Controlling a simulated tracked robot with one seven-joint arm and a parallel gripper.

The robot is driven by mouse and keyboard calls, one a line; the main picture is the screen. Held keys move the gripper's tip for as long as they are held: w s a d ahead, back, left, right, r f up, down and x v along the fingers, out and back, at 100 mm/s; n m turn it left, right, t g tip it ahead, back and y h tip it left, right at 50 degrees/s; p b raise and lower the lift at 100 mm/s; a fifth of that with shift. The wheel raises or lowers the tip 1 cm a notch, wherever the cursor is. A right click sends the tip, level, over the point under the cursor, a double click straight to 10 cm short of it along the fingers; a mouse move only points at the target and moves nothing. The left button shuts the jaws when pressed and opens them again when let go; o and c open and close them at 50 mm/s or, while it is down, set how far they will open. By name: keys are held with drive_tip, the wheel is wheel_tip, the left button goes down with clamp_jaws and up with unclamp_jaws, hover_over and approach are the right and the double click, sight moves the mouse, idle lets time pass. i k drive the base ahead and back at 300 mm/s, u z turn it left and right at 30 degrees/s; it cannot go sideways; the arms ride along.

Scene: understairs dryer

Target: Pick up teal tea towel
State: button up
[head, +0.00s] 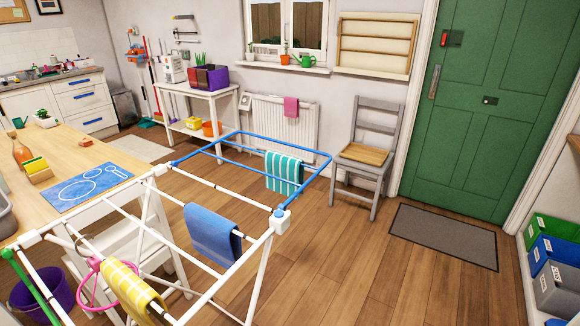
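A teal and white striped tea towel (284,173) hangs over a blue rail at the far end of the drying rack (258,279). A blue towel (212,235) hangs over a white rail in the middle of the rack. My gripper is not in view.
A wooden table (90,152) with a blue mat stands left of the rack. A grey chair (368,150) stands behind it, near a radiator (283,125) with a pink cloth. A dark doormat (444,236) lies before the green door. The wooden floor right of the rack is clear.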

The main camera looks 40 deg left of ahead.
sight(278, 164)
drive_tip(key=u, duration=0.3)
drive_tip(key=i, duration=1.05)
drive_tip(key=u, duration=0.8)
drive_tip(key=i, duration=0.9)
drive_tip(key=u, duration=0.35)
drive_tip(key=k, duration=0.9)
drive_tip(key=u, duration=0.2)
drive_tip(key=i, duration=0.9)
drive_tip(key=z, duration=0.15)
